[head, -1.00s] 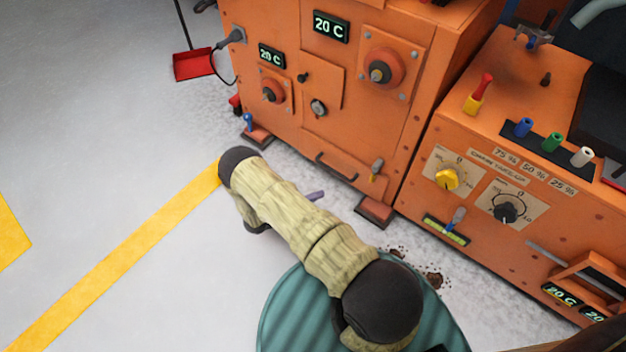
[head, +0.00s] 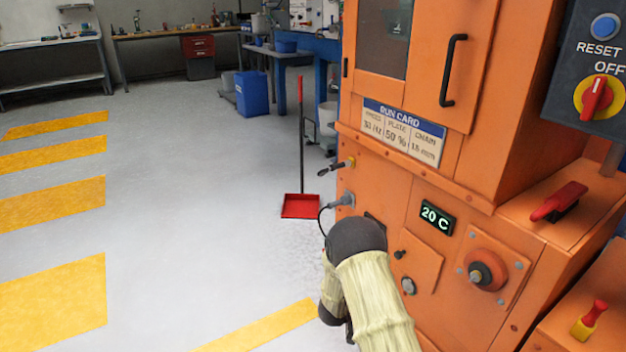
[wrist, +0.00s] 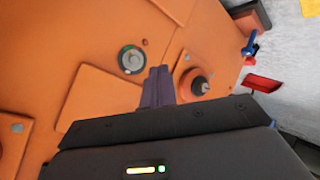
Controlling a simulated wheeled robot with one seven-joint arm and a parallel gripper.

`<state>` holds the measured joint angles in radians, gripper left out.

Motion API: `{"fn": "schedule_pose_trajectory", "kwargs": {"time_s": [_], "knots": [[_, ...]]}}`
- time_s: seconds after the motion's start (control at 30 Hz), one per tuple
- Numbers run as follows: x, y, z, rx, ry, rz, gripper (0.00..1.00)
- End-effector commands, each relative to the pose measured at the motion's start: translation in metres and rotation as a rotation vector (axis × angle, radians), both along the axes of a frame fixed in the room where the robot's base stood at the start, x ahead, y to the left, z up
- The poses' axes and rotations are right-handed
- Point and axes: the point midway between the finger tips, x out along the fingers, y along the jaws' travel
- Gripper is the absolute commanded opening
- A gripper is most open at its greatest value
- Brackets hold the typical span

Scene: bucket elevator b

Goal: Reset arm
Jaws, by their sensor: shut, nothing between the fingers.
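My arm (head: 372,290) rises from the lower edge of the head view, in front of the orange machine (head: 470,170). Its end is hidden there behind the arm's dark joint and pale sleeve. In the wrist view my gripper (wrist: 158,84) shows as two dark purple fingers pressed together, empty. The fingers point at the orange machine front, near a round metal lock (wrist: 131,60) and a dark red knob (wrist: 193,84). I cannot tell whether they touch the panel.
A red dustpan (head: 300,206) stands on the floor left of the machine. A grey cable plug (head: 343,200) sticks out of the machine's left edge. A red-handled lever (head: 560,202) is at right. The floor at left, with yellow stripes (head: 52,202), is clear.

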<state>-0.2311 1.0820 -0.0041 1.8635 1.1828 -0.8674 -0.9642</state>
Motion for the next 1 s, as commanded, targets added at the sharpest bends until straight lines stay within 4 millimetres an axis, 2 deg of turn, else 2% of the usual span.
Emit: {"fn": "schedule_pose_trajectory", "kwargs": {"time_s": [0.03, 0.2, 0.37, 0.57, 0.7, 0.8, 1.0], "knots": [[0.003, 0.004, 0.025, 0.058, -0.016, 0.023, 0.00], [0.001, 0.021, 0.083, 0.252, -0.026, 0.105, 0.00], [-0.020, 0.035, 0.135, 0.408, 0.002, 0.167, 0.00], [-0.067, 0.046, 0.194, 0.559, 0.088, 0.221, 0.00], [-0.113, 0.047, 0.230, 0.629, 0.171, 0.235, 0.00], [-0.149, 0.044, 0.250, 0.660, 0.238, 0.229, 0.00], [-0.210, 0.035, 0.276, 0.676, 0.349, 0.201, 0.00]]}}
